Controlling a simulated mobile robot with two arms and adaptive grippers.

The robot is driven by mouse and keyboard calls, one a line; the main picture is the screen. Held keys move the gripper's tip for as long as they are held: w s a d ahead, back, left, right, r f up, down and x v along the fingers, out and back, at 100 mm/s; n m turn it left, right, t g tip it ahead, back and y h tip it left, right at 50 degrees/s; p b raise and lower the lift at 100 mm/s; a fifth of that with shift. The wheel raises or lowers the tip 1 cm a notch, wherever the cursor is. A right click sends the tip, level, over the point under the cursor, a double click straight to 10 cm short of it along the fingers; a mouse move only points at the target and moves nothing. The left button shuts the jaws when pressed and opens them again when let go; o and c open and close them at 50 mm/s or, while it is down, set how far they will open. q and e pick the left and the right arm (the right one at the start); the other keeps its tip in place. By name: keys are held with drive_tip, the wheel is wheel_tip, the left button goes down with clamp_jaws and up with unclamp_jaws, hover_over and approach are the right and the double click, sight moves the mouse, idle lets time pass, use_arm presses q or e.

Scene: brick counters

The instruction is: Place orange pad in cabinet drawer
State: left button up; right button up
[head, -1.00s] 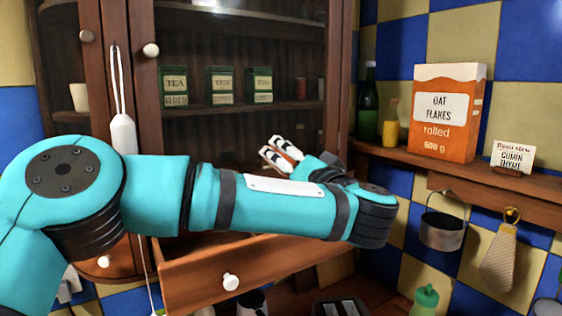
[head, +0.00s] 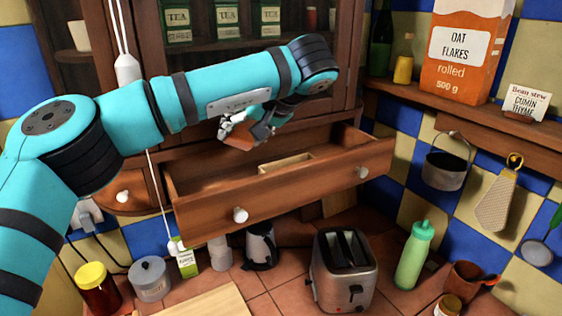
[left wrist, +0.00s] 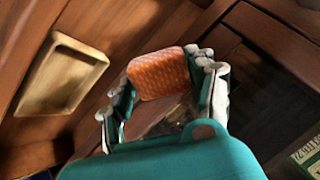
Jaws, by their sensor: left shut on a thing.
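The orange pad (left wrist: 158,74) is a small textured block held between the fingers of my left gripper (left wrist: 165,98) in the left wrist view. In the head view the pad (head: 238,135) shows in the same gripper (head: 245,128), above the back of the open cabinet drawer (head: 290,198). The drawer is pulled out and has a pale shallow tray (head: 287,163) inside; the tray (left wrist: 62,75) also shows in the left wrist view. The pad is apart from the tray. My right gripper is not in view.
Glass-doored cabinet shelves with green tea tins (head: 227,18) stand behind the arm. A toaster (head: 343,268), a green bottle (head: 413,255) and a kettle (head: 262,246) stand on the counter below the drawer. A shelf at right holds an oat flakes box (head: 465,50). Most of the drawer's interior is free.

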use_arm(q)
drive_tip(key=s+a+f+n+g+h+p, duration=0.1)
drive_tip(key=a+f+h, duration=0.1)
drive_tip(key=s+a+f+n+g+h+p, duration=0.1)
drive_tip(key=f+n+g+h, duration=0.1)
drive_tip(key=s+a+f+n+g+h+p, duration=0.1)
drive_tip(key=s+a+f+h+p, duration=0.1)
drive_tip(key=shift+s+a+f+n+g+h, duration=0.1)
drive_tip(key=shift+a+f+n+g+h, duration=0.2)
drive_tip(key=shift+f+g, duration=0.1)
drive_tip(key=shift+f, duration=0.3)
wheel_tip(320, 180, down, 3)
drive_tip(key=shift+s+a+p, duration=0.1)
drive_tip(key=shift+a+p, duration=0.05)
drive_tip(key=shift+p, duration=0.7)
drive_tip(key=shift+f, duration=0.55)
drive_tip(key=shift+f, duration=0.15)
drive_tip(key=o, duration=1)
